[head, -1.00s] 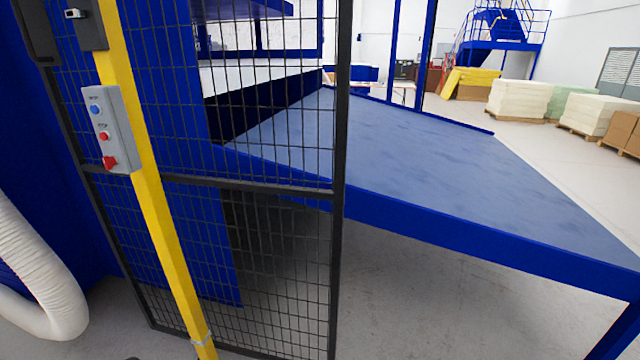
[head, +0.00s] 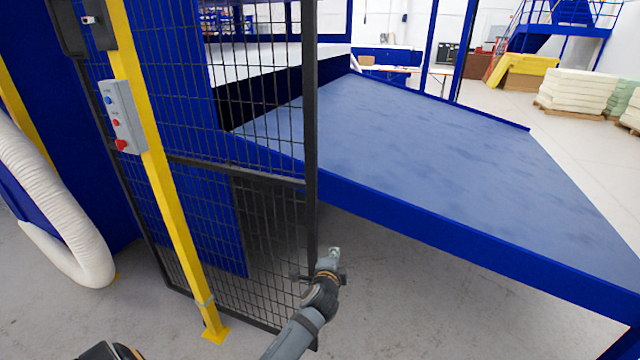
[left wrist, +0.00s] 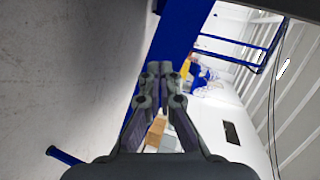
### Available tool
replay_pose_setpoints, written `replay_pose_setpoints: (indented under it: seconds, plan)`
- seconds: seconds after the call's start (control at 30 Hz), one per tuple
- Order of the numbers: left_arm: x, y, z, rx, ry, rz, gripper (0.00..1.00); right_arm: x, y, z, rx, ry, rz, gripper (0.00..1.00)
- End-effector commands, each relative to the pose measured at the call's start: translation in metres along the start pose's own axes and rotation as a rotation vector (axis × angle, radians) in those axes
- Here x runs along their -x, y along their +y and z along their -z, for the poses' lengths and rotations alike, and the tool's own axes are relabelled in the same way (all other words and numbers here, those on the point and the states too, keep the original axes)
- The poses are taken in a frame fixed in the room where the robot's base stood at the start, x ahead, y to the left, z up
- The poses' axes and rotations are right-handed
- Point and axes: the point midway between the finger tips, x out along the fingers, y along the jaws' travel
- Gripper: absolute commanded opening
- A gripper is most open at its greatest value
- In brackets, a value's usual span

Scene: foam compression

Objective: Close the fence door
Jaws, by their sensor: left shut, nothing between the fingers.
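The fence door is a black wire-mesh panel with a dark frame (head: 311,110). It stands left of centre in the head view, behind a yellow post (head: 160,180), with its free upright edge in front of the blue table. My left gripper (head: 334,254) is at the lower part of that edge, just to its right. I cannot tell whether it touches the frame. In the left wrist view its fingertips (left wrist: 161,70) are together with nothing between them. The door does not show clearly there. My right gripper is not in view.
A large blue table (head: 420,150) fills the right side. A grey button box (head: 121,116) is on the yellow post. A white hose (head: 60,210) curves at the left. Pale stacks (head: 577,92) stand on pallets at the back right. Grey floor is clear below the table.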

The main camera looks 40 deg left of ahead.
Motion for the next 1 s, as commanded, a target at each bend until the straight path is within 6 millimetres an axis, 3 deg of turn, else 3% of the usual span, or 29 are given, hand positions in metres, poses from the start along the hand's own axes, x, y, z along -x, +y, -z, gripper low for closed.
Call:
replay_pose_setpoints:
  seconds: [0.03,0.1,0.23,0.4,0.57,1.0]
  plan:
    - [0.014,-0.054,0.007,-0.036,-0.005,0.086,0.0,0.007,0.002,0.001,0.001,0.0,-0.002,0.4]
    - [0.032,-0.107,0.01,-0.082,-0.023,0.179,0.0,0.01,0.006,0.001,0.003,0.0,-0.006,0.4]
    - [0.058,-0.162,0.011,-0.126,-0.051,0.279,0.0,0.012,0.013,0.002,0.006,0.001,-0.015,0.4]
    - [0.065,-0.175,0.01,-0.139,-0.061,0.307,0.0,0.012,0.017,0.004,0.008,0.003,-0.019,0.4]
    - [0.053,-0.18,0.011,-0.139,-0.06,0.306,0.0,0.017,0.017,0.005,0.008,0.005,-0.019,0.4]
    - [-0.034,-0.208,0.007,-0.137,-0.06,0.304,0.0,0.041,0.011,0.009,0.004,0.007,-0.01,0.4]
